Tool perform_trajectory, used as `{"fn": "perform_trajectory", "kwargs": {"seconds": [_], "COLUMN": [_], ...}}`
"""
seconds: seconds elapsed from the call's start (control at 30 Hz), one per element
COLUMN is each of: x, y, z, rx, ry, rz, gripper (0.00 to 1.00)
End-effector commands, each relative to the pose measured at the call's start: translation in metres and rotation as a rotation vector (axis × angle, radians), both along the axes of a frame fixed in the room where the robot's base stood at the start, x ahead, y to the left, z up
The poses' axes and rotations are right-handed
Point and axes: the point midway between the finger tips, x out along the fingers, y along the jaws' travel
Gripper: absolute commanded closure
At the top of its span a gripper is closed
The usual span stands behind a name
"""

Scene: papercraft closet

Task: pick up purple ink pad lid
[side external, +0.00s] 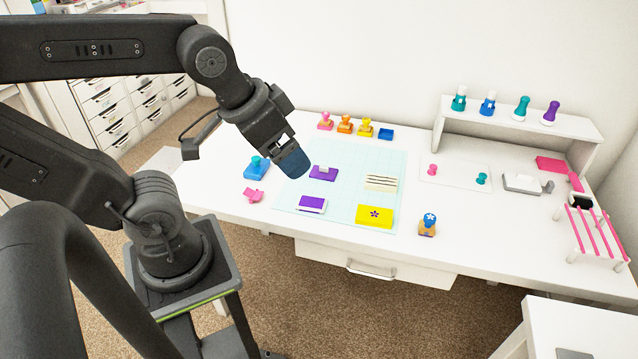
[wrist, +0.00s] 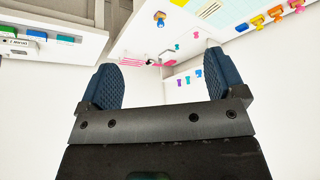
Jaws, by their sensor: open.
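On the pale blue gridded mat (side external: 345,160), a purple flat piece with a small pale block on top (side external: 323,173) lies toward the back left. In front of it lies a purple pad in a white surround (side external: 311,204). I cannot tell for certain which of these is the lid. My gripper (side external: 294,163) hangs above the mat's left part, apart from both purple pieces. In the wrist view my gripper (wrist: 162,80) has its two blue fingers spread with nothing between them. Neither purple piece can be made out in the wrist view.
A yellow box with a purple flower (side external: 375,216) and a striped stack (side external: 381,183) lie on the mat's right. A blue stamp (side external: 257,168) and pink piece (side external: 253,195) stand left. Several stamps line the back. A white shelf (side external: 520,118) stands right.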

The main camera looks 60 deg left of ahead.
Motion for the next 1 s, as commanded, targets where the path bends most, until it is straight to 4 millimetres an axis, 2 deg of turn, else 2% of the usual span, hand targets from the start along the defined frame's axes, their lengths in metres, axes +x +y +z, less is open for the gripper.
{"fn": "perform_trajectory", "kwargs": {"seconds": [0.17, 0.27, 0.37, 0.47, 0.63, 0.77, 0.87, 1.0], "x": [0.002, 0.014, 0.038, 0.072, 0.129, 0.169, 0.195, 0.223], "y": [0.001, 0.006, 0.017, 0.036, 0.078, 0.118, 0.153, 0.204], "z": [0.001, 0.004, 0.008, 0.008, -0.003, -0.024, -0.047, -0.090], "rx": [0.004, 0.024, 0.063, 0.111, 0.174, 0.205, 0.217, 0.220], "ry": [0.003, 0.022, 0.062, 0.116, 0.207, 0.276, 0.325, 0.387], "rz": [-0.003, -0.020, -0.061, -0.123, -0.243, -0.340, -0.417, -0.531], "gripper": [0.11, 0.11, 0.11, 0.11, 0.11, 0.11, 0.11, 0.11]}}
